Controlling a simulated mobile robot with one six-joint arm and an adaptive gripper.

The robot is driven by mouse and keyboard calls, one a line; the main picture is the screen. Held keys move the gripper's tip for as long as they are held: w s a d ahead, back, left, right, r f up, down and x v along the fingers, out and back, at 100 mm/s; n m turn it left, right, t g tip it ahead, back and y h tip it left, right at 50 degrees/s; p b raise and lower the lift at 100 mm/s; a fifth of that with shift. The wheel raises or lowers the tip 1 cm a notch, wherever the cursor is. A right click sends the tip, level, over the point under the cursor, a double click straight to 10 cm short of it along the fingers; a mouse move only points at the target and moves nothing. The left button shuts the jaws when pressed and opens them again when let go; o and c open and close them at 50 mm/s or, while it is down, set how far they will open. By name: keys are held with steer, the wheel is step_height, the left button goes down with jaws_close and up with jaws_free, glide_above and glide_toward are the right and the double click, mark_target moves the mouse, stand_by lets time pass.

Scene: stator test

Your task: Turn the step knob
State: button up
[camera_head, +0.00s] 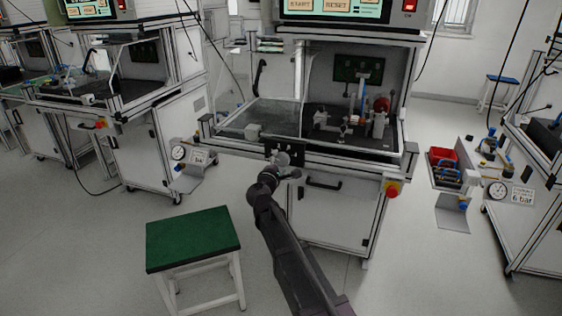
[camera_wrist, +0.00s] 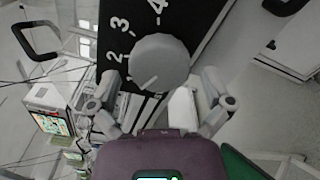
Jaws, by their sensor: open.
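The step knob (camera_wrist: 160,60) is a round grey dial with a pale pointer line near its lower left edge in the wrist view. It sits on a black panel (camera_wrist: 112,12) with white marks 2, 3 and 4 around it. My gripper (camera_wrist: 160,84) is open, with one finger to the left and one to the right of the knob's lower part. Gaps show between fingers and knob. In the head view my gripper (camera_head: 284,160) is at the black panel (camera_head: 270,148) on the bench's front edge, and it hides most of the knob.
The test bench has a glass-sided work area with parts on a dark plate (camera_head: 345,140) and a white cabinet (camera_head: 335,215) below. A red-yellow button (camera_head: 392,189) is at its right. A green-topped stool (camera_head: 192,238) stands on the left. Other benches stand on both sides.

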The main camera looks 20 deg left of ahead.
steer(key=s, duration=1)
steer(key=shift+s, duration=0.2)
steer(key=shift+d, duration=0.1)
steer(key=d+f+m+g+h, duration=0.2)
steer(key=d+f+m+g, duration=0.15)
steer(key=d, duration=0.65)
steer(key=d+f+m+g+h, duration=0.25)
steer(key=d+f+m, duration=0.2)
steer(key=d, duration=0.55)
steer(key=d+f+m+g+h, duration=0.25)
steer(key=d+m, duration=0.25)
steer(key=d, duration=0.5)
steer(key=s+d+f+m+g+y, duration=0.3)
steer(key=s+d+f+m+g, duration=0.15)
steer(key=s+d, duration=0.3)
steer(key=s+d+f+m+g+y, duration=0.4)
steer(key=s+d+m+g, duration=0.1)
steer(key=s+d, duration=0.25)
step_height(320, 180, up, 26)
steer(key=p, duration=2.5)
steer(key=shift+w+p, duration=0.15)
steer(key=shift+p, duration=0.25)
